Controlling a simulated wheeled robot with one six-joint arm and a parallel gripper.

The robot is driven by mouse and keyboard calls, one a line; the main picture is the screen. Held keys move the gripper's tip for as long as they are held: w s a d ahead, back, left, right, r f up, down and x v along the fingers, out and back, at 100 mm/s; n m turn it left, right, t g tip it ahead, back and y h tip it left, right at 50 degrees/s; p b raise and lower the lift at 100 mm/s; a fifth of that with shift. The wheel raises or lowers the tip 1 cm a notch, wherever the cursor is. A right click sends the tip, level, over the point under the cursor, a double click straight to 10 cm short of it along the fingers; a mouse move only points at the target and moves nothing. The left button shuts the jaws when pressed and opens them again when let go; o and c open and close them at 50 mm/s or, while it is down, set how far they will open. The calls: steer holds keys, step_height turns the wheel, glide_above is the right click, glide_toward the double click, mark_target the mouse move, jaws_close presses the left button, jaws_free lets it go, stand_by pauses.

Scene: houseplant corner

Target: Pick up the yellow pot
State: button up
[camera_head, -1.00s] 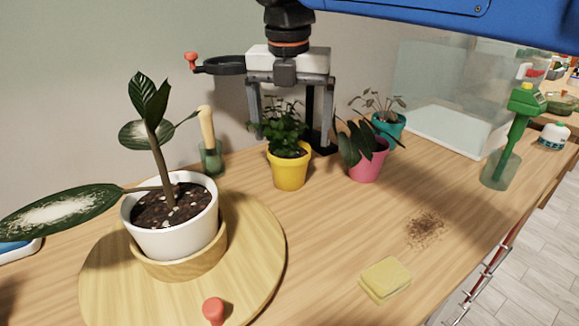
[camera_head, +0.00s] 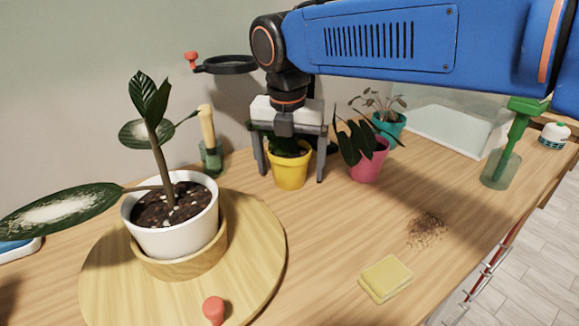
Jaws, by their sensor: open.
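The yellow pot (camera_head: 289,172) stands upright on the wooden counter near the back wall, with a green leafy plant in it. My gripper (camera_head: 291,178) is directly over it, pointing down. Its two grey fingers are open, one to the left of the pot and one to the right, with their tips beside the pot's sides. I cannot tell whether the fingers touch the pot. Most of the plant is hidden behind the gripper's body.
A pink pot (camera_head: 368,167) with a dark-leaved plant stands close on the right, a teal pot (camera_head: 389,125) behind it. A white pot (camera_head: 172,240) sits on a round wooden board (camera_head: 262,245) at left. A yellow sponge (camera_head: 386,279) and spilled soil (camera_head: 427,229) lie in front right.

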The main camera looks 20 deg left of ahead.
mark_target(290, 153)
steer(key=shift+c, duration=0.6)
steer(key=c, duration=1.2)
steer(key=shift+r, duration=5.05)
steer(key=shift+c, duration=0.2)
